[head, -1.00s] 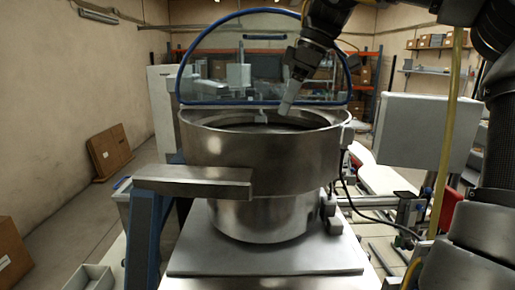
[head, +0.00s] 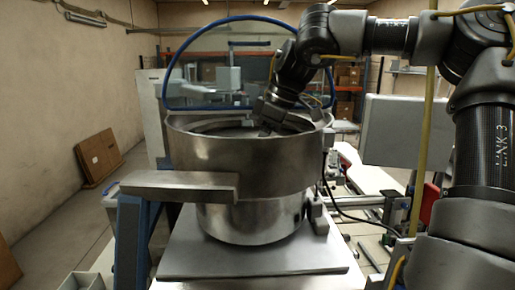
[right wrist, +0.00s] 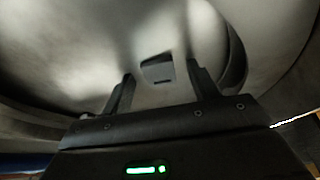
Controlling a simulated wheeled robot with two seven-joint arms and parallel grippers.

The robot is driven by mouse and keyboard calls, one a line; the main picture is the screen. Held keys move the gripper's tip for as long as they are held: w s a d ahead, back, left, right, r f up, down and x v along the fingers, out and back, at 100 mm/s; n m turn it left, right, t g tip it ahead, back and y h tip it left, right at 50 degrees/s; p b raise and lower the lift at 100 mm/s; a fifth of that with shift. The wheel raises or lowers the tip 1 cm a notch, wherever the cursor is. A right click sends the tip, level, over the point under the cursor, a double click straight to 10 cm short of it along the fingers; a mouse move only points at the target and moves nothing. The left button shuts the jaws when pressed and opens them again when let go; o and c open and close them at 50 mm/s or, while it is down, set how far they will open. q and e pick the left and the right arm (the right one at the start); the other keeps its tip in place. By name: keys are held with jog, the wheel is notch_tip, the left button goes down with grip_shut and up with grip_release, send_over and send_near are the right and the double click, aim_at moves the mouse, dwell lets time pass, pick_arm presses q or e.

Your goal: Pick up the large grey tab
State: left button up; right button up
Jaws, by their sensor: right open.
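A grey tab (right wrist: 157,70), small and blocky in the right wrist view, lies on the pale inner surface of the metal bowl (head: 245,152). The tab sits between the tips of my right gripper (right wrist: 160,70) as seen from the wrist, with a gap on each side. The fingers are apart and hold nothing. In the head view my right gripper (head: 266,129) reaches down into the bowl from the upper right, its tips partly hidden by the rim. I cannot tell the height left between fingertips and tab. The tab is hidden in the head view. My left gripper is not in view.
The bowl's high rim surrounds the right gripper. A clear blue-edged cover (head: 237,75) stands up behind the bowl. A metal chute (head: 180,184) juts out at its front left. A grey panel (head: 405,132) stands to the right.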

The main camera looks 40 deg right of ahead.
jog(key=shift+w+f, duration=0.3)
jog(key=shift+f, duration=0.05)
jog(key=shift+s+a+r, duration=0.1)
jog(key=shift+s+a, duration=0.05)
jog(key=shift+s, duration=0.05)
jog(key=c, duration=1.1)
jog(key=shift+o, duration=0.2)
